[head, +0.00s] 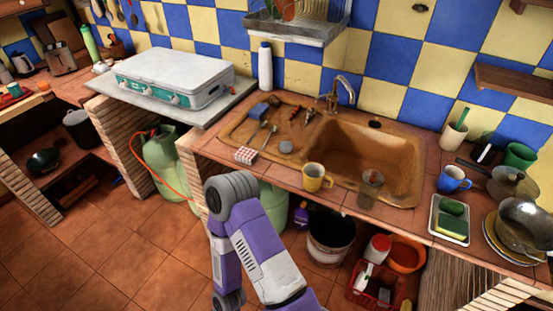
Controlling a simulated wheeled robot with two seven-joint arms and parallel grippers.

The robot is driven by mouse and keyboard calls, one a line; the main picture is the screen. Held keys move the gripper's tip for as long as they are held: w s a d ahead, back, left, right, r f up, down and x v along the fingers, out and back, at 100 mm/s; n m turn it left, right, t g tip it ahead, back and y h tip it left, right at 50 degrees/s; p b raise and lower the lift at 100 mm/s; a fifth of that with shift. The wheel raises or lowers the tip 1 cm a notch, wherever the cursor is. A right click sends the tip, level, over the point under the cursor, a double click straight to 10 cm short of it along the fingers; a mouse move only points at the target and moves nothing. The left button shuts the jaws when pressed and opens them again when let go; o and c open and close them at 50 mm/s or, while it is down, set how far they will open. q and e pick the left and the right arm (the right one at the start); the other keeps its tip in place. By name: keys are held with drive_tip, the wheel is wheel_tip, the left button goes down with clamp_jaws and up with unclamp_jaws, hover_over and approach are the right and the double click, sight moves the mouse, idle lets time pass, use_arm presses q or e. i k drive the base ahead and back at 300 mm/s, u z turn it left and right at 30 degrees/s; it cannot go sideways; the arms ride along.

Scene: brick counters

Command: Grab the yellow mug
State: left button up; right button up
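The yellow mug (313,182) stands upright on the front ledge of the sink counter, near the middle of the head view. Its handle points right and its pale inside shows at the top. Purple and grey links of one of my arms rise from the bottom edge, left of and below the mug in the picture. Neither of my grippers can be seen, and nothing is holding the mug.
A clear glass (370,189) stands right of the mug, by the brown sink basin (397,160). A blue mug (453,179) and a sponge tray (434,223) sit farther right. A bucket (330,250) stands below the counter.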

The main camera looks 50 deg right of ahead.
sight(313, 174)
drive_tip(key=i, duration=1.35)
drive_tip(key=z, duration=3.75)
